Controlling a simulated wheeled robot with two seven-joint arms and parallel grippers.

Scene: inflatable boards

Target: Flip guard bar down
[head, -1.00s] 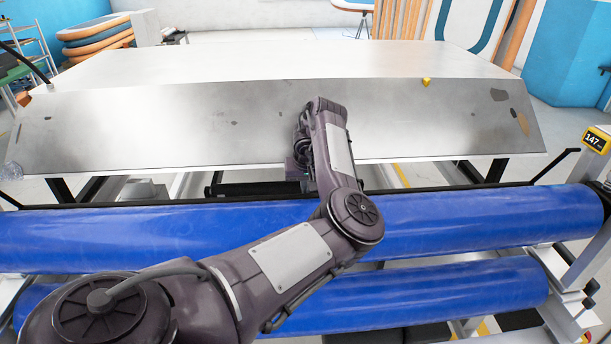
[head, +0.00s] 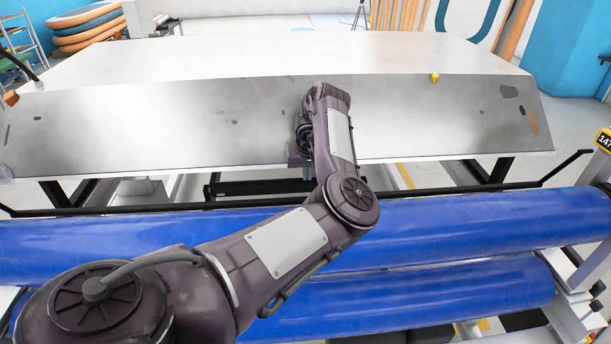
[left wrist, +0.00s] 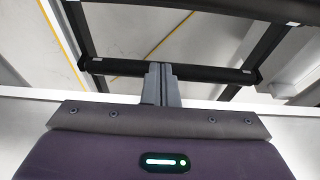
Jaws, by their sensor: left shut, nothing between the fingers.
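A dark guard bar (head: 430,197) runs across in front of the metal sheet's lower edge, above the blue rollers, with a bent end at the right. A black bar (left wrist: 205,73) with side arms crosses the left wrist view; I cannot tell whether it is the same bar. My left gripper (left wrist: 161,68) is shut and empty. Its fingertips overlap the black bar in the left wrist view; contact is unclear. In the head view my left arm reaches over the rollers, and its wrist hides the fingers. My right gripper is not in view.
A sloping metal sheet (head: 220,125) fronts a wide white table (head: 290,55) just beyond the wrist. Two blue rollers, an upper (head: 480,220) and a lower one (head: 460,290), lie below the arm. A small yellow piece (head: 435,77) sits on the sheet's upper edge.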

